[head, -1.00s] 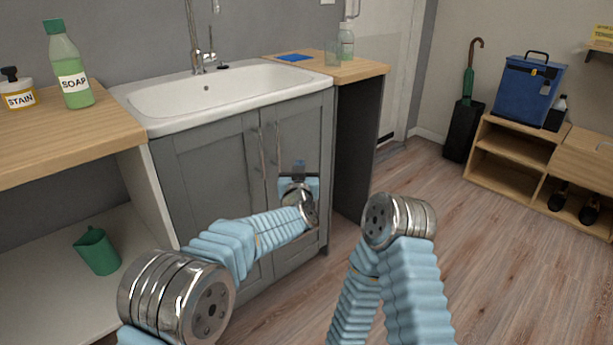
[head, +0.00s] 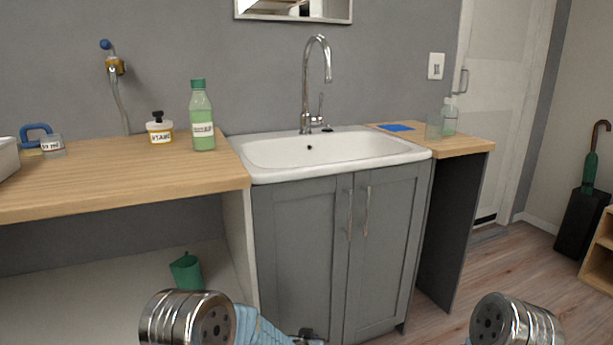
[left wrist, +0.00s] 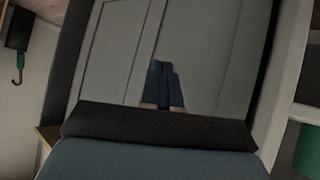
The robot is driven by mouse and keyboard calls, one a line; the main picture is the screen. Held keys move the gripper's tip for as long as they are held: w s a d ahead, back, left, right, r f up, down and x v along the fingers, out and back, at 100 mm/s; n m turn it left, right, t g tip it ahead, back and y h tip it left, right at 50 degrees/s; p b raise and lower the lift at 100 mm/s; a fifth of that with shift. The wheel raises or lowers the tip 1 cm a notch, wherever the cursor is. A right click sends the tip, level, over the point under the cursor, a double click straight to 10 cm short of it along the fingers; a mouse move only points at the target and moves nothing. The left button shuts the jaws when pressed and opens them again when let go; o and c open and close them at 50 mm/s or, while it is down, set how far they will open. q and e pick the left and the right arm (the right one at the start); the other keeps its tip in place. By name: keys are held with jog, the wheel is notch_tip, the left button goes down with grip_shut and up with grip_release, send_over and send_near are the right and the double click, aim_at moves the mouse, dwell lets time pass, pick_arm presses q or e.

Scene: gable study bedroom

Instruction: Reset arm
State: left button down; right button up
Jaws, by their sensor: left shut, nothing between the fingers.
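My left gripper shows in the left wrist view (left wrist: 163,88), with its two dark fingers together and nothing between them. It points at the grey cabinet doors (left wrist: 205,50), with no visible contact. In the head view only part of my left arm shows at the bottom edge, and its fingers cannot be made out. An elbow joint of my right arm shows at the bottom right of the head view; the right gripper is out of view.
The grey sink cabinet (head: 300,260) stands ahead, both doors closed, under a white sink (head: 260,178). A wooden counter (head: 90,180) at left carries a green soap bottle (head: 203,120). A green jug (head: 187,271) sits on the shelf below. Open floor (head: 480,270) lies at right.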

pick_arm(q)
jog(key=s+a+f+n+g, duration=0.2)
jog(key=s+a+f+g, duration=0.1)
jog(key=s+a+f, duration=0.6)
jog(key=s+a+f+n+g, duration=0.1)
jog(key=s+a+f+g, duration=0.1)
jog(key=s, duration=1)
jog(key=s+a+f+n+g, duration=0.1)
jog(key=s+g, duration=0.3)
jog(key=s, duration=0.8)
jog(key=shift+a+f+h, duration=0.4)
jog(key=shift+a+f, duration=0.3)
jog(key=shift+a, duration=0.15)
jog(key=shift+s, duration=0.1)
